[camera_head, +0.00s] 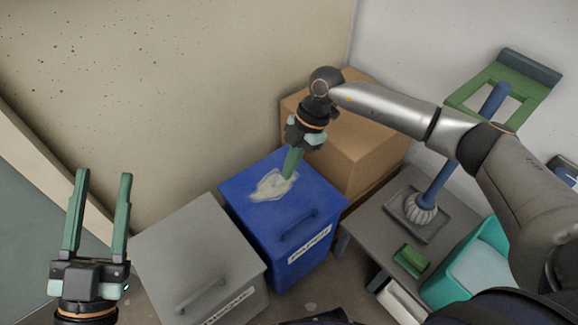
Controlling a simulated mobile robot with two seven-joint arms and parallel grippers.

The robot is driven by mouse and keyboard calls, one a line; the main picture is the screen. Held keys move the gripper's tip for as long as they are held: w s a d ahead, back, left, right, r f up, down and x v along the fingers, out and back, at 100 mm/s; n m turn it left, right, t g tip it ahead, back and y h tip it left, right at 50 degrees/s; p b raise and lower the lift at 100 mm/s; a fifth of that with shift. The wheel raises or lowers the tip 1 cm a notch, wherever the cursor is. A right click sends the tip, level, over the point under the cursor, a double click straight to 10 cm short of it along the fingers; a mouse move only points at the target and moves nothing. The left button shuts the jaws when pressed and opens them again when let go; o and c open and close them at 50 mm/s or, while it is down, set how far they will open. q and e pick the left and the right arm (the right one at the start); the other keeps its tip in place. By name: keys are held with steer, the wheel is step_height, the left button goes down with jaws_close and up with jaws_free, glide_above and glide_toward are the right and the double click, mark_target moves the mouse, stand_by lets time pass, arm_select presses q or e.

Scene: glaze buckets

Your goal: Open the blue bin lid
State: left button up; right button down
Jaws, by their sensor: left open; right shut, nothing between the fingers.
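The blue bin (290,268) stands near the middle of the view, with a white label on its front. Its blue lid (313,198) lies flat on top and looks closed. A dark blue bar handle (299,226) runs along the lid's front edge. A pale whitish patch (273,186) marks the lid. My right gripper (290,165) is shut and empty, its green fingers pointing down at the lid beside the patch; I cannot tell whether they touch it. My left gripper (103,175) is open and empty, fingers up, at the left, away from the bin.
A grey bin (190,245) with its own handle stands close to the blue bin's left. A cardboard box (350,135) is behind it at the right. Walls close the back.

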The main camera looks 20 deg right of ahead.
stand_by(0.7)
steer(key=c, duration=0.8)
jaws_free()
steer(key=shift+c, duration=0.2)
steer(key=shift+r, duration=0.1)
arm_select(q)
step_height(320, 180, down, 17)
steer(key=w+a+n+g+y+p, duration=0.1)
steer(key=w+n+g+y+p, duration=0.1)
steer(key=n+g+y+p, duration=0.1)
steer(key=shift+r+n+g+y, duration=0.2)
steer(key=shift+n+g+y, duration=0.5)
steer(key=shift+g+y, duration=0.65)
arm_select(e)
steer(key=v, duration=1.2)
steer(key=shift+d, duration=0.15)
arm_select(q)
steer(key=shift+g+h, duration=0.25)
arm_select(e)
steer(key=shift+r, duration=0.1)
